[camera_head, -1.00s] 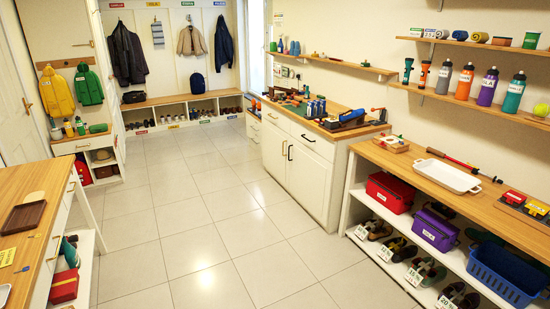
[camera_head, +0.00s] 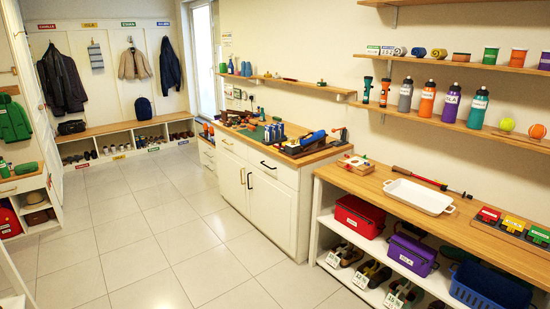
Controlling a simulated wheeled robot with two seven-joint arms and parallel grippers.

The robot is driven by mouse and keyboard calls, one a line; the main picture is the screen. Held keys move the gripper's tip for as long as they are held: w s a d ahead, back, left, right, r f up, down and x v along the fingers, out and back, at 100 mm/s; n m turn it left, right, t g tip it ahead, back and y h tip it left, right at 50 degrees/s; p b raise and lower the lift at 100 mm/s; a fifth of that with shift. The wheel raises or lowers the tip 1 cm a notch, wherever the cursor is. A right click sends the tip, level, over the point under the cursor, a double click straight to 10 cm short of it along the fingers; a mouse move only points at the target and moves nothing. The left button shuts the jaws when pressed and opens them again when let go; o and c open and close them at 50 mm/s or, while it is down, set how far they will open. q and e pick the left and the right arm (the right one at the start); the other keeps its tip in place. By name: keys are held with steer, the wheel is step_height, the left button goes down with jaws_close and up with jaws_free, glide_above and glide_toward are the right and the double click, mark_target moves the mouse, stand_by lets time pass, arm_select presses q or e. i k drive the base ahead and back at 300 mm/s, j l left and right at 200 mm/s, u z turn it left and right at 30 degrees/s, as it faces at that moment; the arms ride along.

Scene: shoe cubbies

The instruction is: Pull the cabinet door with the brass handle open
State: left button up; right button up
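The white cabinet (camera_head: 268,205) stands against the right wall under a wooden worktop, in the middle of the picture. It has two doors side by side below two drawers, all apparently shut. The left door (camera_head: 231,180) has a brass-coloured upright handle (camera_head: 242,175) near its right edge. The right door has a black upright handle (camera_head: 249,181) near its left edge. The drawers above carry a brass-coloured handle (camera_head: 227,141) on the left and a black handle (camera_head: 269,167) on the right. Neither of my grippers is in view.
Open tiled floor (camera_head: 150,255) lies in front of the cabinet. A wooden-topped shelf unit (camera_head: 400,210) with a white tray (camera_head: 418,197), red and purple boxes and a blue basket (camera_head: 490,288) stands nearer on the right. Tools cover the cabinet top. A bench (camera_head: 110,128) stands at the back.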

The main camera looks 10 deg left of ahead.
mark_target(233, 170)
steer(key=i+j+u, duration=0.4)
steer(key=i, duration=0.45)
steer(key=i+u, duration=0.4)
steer(key=i, duration=0.5)
steer(key=i+z, duration=0.1)
steer(key=i, duration=0.5)
steer(key=i+j+z, duration=0.1)
steer(key=i, duration=0.5)
steer(key=i+j+z, duration=0.1)
steer(key=i, duration=0.45)
